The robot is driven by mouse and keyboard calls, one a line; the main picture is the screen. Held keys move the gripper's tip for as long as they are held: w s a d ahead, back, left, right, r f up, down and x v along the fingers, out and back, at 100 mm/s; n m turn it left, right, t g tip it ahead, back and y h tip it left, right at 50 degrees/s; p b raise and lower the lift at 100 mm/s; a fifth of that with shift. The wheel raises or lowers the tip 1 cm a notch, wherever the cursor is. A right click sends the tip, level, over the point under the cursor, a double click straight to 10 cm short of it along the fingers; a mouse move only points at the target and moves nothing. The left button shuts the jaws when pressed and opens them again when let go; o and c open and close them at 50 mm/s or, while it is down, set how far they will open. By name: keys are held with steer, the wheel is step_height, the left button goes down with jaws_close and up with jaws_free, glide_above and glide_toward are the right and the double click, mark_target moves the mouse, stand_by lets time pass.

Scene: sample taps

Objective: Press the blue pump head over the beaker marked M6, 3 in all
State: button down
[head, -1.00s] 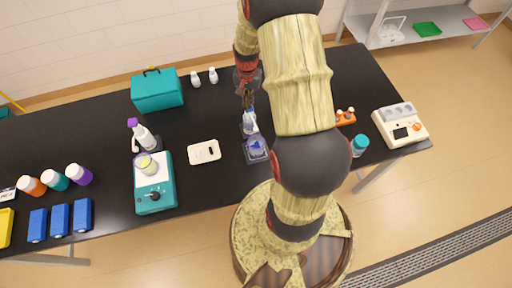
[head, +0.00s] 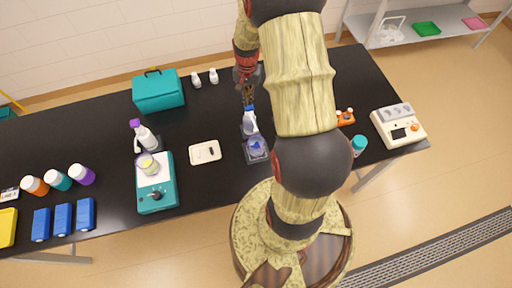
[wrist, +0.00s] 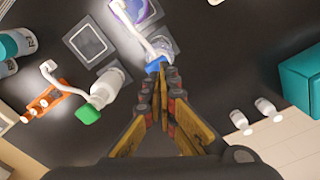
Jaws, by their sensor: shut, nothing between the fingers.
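The blue pump head (head: 249,108) tops a white bottle (head: 250,123) on the black table, just behind a beaker with blue on it (head: 257,147). My gripper (head: 248,103) is shut and empty, fingers pointing down right at the blue head. In the wrist view the closed fingertips (wrist: 163,70) overlap the blue head (wrist: 155,65); I cannot tell whether they touch it. Its white spout reaches toward the beaker (wrist: 133,10) at the top edge. I cannot read M6 on it. A green pump head (wrist: 88,115) on another white bottle stands beside it in the wrist view.
A purple-headed pump bottle (head: 145,135) stands behind a teal device (head: 156,195) with a beaker on it. A white tray-like item (head: 205,152) lies between. A teal box (head: 158,91) and two small white bottles (head: 213,76) stand at the back. My arm hides part of the right side.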

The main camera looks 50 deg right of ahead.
step_height(320, 180, up, 6)
steer(key=p, duration=0.3)
steer(key=shift+p, duration=0.3)
stand_by(0.8)
steer(key=s+a+r+n+t+b, duration=0.2)
steer(key=s+a+n+b, duration=0.2)
steer(key=a+b, duration=0.3)
steer(key=s+a+r+n+t+b, duration=0.1)
steer(key=s+a+n+b, duration=0.3)
steer(key=a+b, duration=0.3)
steer(key=s+a+r+n+t+b, duration=0.2)
steer(key=s+a+n+b, duration=0.2)
steer(key=a, duration=0.9)
steer(key=s+b, duration=0.2)
steer(key=b, duration=0.2)
steer(key=shift+s+r+t, duration=0.2)
steer(key=shift+r+t, duration=0.1)
